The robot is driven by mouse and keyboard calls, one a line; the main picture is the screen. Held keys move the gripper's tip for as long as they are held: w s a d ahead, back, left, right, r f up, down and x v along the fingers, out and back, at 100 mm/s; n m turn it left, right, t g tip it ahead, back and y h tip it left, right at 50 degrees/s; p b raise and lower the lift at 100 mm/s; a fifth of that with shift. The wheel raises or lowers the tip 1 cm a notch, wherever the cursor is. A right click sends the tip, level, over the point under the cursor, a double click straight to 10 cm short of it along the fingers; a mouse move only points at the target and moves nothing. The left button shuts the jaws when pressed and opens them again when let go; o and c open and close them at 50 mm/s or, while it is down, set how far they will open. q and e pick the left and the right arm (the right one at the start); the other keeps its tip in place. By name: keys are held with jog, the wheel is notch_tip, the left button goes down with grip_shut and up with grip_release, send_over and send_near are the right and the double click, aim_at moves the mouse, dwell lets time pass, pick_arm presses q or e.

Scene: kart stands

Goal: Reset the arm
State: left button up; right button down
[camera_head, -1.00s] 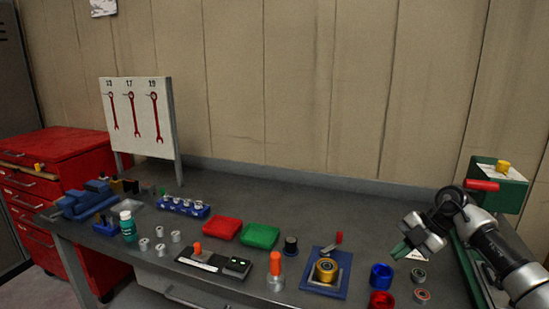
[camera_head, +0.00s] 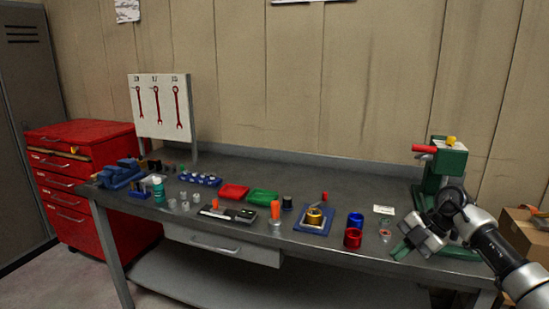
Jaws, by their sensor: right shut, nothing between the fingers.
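My right arm comes in from the lower right in the head view. Its gripper (camera_head: 402,250) is shut and empty, with greenish fingertips pointing left and down over the right front part of the workbench (camera_head: 350,250). It appears to the right of a red cup (camera_head: 352,238) and a blue cup (camera_head: 355,220), apart from both. A green press (camera_head: 447,165) with a red handle stands behind the arm and is partly hidden by it. My left gripper is out of view.
A blue fixture (camera_head: 301,222) with a gold ring, red and green trays (camera_head: 262,196), and several small parts stand along the bench. A wrench board (camera_head: 160,107) and red drawer cabinet (camera_head: 80,134) are at left. A cardboard box (camera_head: 522,232) is at right. Floor at lower left is clear.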

jog(key=a+f+m+t+y, duration=0.2)
jog(key=a+f+t+y, duration=0.15)
jog(key=f, duration=0.55)
jog(key=a+f+m+t+y, duration=0.25)
jog(key=a+f, duration=0.25)
jog(key=f, duration=0.3)
jog(key=s+d+f+m+t+h, duration=0.1)
jog(key=s+f+m+t+h, duration=0.3)
jog(key=f, duration=0.7)
jog(key=s+d+f+m+t+h, duration=0.1)
jog(key=s+d+f+m+h, duration=0.15)
jog(key=s+f+m, duration=0.65)
jog(key=s+d+f+m+g+h, duration=0.1)
jog(key=s+f+m+g+h, duration=0.4)
jog(key=s+f, duration=1.2)
jog(key=s+a+f+g+h, duration=0.1)
jog(key=s+f+g, duration=0.2)
jog(key=s, duration=0.9)
jog(key=s+f+g+h, duration=0.1)
jog(key=s+f+g, duration=0.2)
jog(key=s, duration=1)
jog(key=shift+s+a+f+m, duration=0.25)
jog(key=shift+a+f+m, duration=0.1)
jog(key=shift+f, duration=0.45)
